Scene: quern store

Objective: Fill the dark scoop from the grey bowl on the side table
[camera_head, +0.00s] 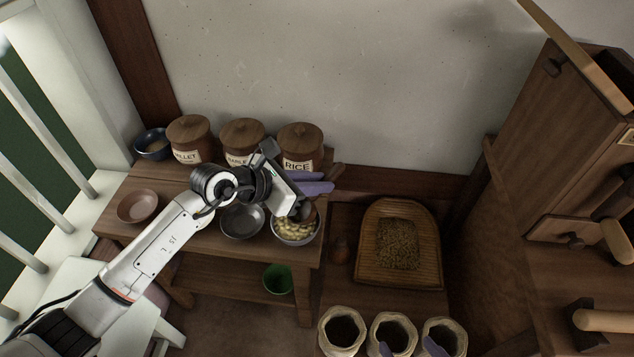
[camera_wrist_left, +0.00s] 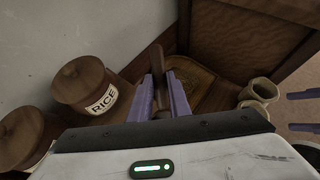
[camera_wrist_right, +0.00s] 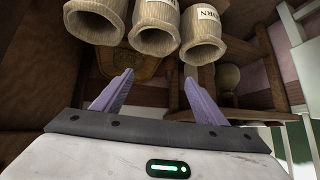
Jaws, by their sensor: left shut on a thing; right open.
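The dark scoop (camera_head: 308,213) is held by my left gripper (camera_head: 318,183), whose purple fingers are shut on its brown handle. The handle also shows between the fingers in the left wrist view (camera_wrist_left: 158,60). The scoop's lower end is over the grey bowl (camera_head: 315,238), which holds pale yellowish pieces and stands at the side table's (camera_head: 205,240) right front corner. I cannot tell whether the scoop touches the pieces or holds any. My right gripper (camera_wrist_right: 158,95) is open and empty; its fingertips show at the bottom of the head view, by the sacks.
Lidded wooden jars, one labelled RICE (camera_head: 300,145), stand behind. A dark empty bowl (camera_head: 242,220) and a brownish bowl (camera_head: 138,206) are further left. A grain-filled woven tray (camera_head: 432,250) lies right. Open sacks (camera_head: 341,325) stand in front; a wooden cabinet (camera_head: 570,150) is far right.

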